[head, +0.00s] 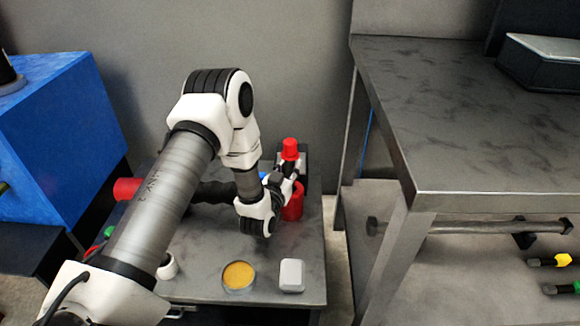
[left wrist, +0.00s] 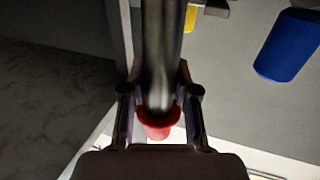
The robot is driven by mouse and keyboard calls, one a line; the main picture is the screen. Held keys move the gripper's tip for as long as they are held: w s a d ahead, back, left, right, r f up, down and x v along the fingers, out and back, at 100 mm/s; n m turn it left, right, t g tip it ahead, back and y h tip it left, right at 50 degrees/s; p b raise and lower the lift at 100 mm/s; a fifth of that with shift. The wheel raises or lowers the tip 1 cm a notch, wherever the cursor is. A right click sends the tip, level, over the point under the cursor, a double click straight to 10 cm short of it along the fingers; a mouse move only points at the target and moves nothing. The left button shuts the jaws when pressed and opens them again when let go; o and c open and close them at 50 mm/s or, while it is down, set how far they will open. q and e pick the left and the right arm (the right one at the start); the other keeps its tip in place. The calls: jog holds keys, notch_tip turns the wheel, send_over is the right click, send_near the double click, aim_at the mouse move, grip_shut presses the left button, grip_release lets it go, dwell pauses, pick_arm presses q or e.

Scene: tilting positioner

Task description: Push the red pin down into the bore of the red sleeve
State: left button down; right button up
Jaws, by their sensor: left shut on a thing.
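The red pin (head: 290,149) stands upright in the head view, its flanged red head on top. In the left wrist view its red head (left wrist: 157,125) is low in the picture, and a dark grey shaft (left wrist: 160,50) runs from it to the top edge. My left gripper (head: 287,184) is shut on the pin, with a finger on each side in the wrist view. The red sleeve (head: 293,206) is just below the gripper in the head view, partly covered by it. Its bore is hidden, so I cannot tell whether the pin's tip is in it. My right gripper is not in view.
On the small grey table (head: 205,236) are a round yellow-topped tin (head: 238,275), a white block (head: 291,274) and a red cylinder (head: 127,189) at left. A blue box (head: 55,130) stands at left. A taller grey bench (head: 460,120) stands at right, across a gap.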

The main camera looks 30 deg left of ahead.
pick_arm(q)
jog(key=shift+r, duration=0.1)
jog(key=shift+f+b, duration=2.5)
jog(key=shift+f, duration=1.1)
jog(key=shift+r, duration=0.1)
jog(key=shift+r+p, duration=2.95)
jog(key=shift+r, duration=0.3)
jog(key=shift+f+b, duration=0.4)
jog(key=shift+f, duration=0.45)
